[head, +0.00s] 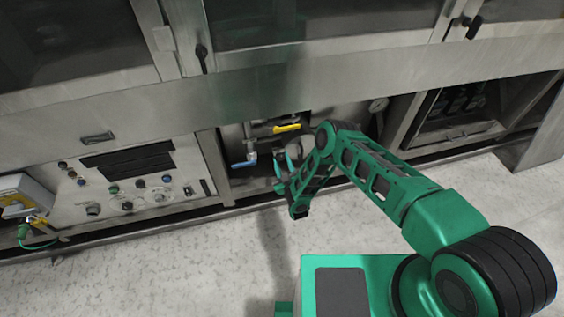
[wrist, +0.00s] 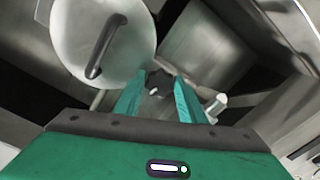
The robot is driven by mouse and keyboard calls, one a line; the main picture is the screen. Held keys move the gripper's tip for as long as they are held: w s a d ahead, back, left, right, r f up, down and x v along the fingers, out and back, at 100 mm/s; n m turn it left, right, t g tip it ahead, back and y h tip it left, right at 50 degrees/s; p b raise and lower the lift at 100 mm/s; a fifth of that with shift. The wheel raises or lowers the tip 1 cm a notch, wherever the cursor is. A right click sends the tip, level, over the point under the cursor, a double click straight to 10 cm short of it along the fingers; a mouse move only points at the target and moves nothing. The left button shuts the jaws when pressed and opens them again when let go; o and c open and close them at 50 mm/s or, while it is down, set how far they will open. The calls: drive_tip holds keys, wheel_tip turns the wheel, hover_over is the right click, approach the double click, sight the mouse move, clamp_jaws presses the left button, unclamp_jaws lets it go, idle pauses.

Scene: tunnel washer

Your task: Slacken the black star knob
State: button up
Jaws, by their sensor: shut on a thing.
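The black star knob (wrist: 158,80) is in the wrist view, between the tips of my gripper's two teal fingers. My gripper (wrist: 161,88) is shut on it, one finger on each side. In the head view my gripper (head: 280,168) reaches into the open lower bay of the washer. The knob cannot be made out there, as my gripper and arm cover that spot.
A yellow valve handle (head: 287,128) is just above my gripper, and a blue valve handle (head: 243,164) is to its left. A round metal cover with a black handle (wrist: 105,45) is close by in the wrist view. A control panel (head: 130,185) is at left. The speckled floor (head: 180,270) in front is clear.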

drive_tip(key=shift+s+f+n, duration=0.15)
drive_tip(key=shift+n, duration=1.05)
drive_tip(key=o, duration=1)
drive_tip(key=shift+o, duration=0.2)
drive_tip(key=v, duration=1)
drive_tip(key=shift+s, duration=0.25)
